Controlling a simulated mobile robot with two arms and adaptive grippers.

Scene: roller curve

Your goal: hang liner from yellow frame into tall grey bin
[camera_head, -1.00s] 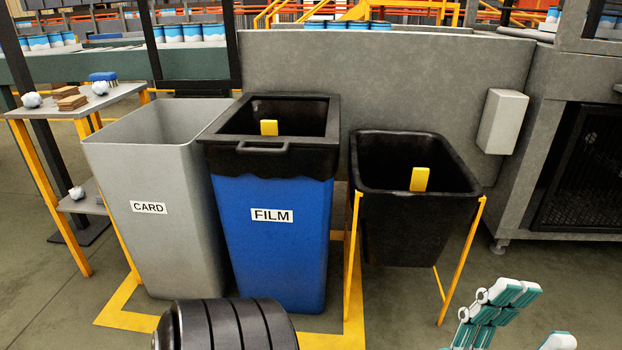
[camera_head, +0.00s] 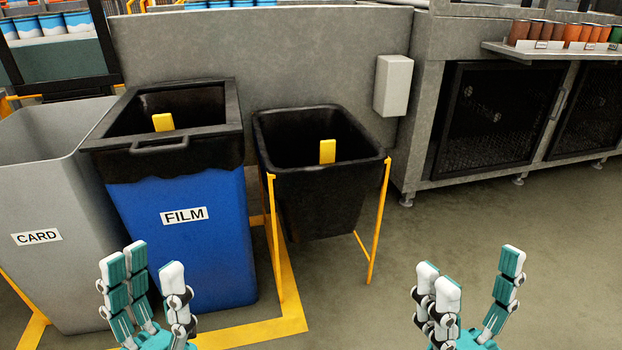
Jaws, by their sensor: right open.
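The black liner (camera_head: 330,205) hangs in the yellow frame (camera_head: 376,225), its dark rim spread open at the top and a yellow tab (camera_head: 327,151) standing inside. The tall grey bin (camera_head: 45,190), labelled CARD, stands at the left, cut off by the picture edge; the part of its inside that shows holds no liner. My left gripper (camera_head: 155,275) is open and empty in front of the blue bin and the grey bin. My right gripper (camera_head: 468,280) is open and empty over the floor, right of and nearer than the yellow frame. Neither touches the liner.
A blue FILM bin (camera_head: 215,245) with a black liner and handled rim (camera_head: 160,147) stands between the grey bin and the frame. A grey wall panel (camera_head: 270,50) with a box (camera_head: 393,85) is behind. Floor at the right (camera_head: 550,220) is clear.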

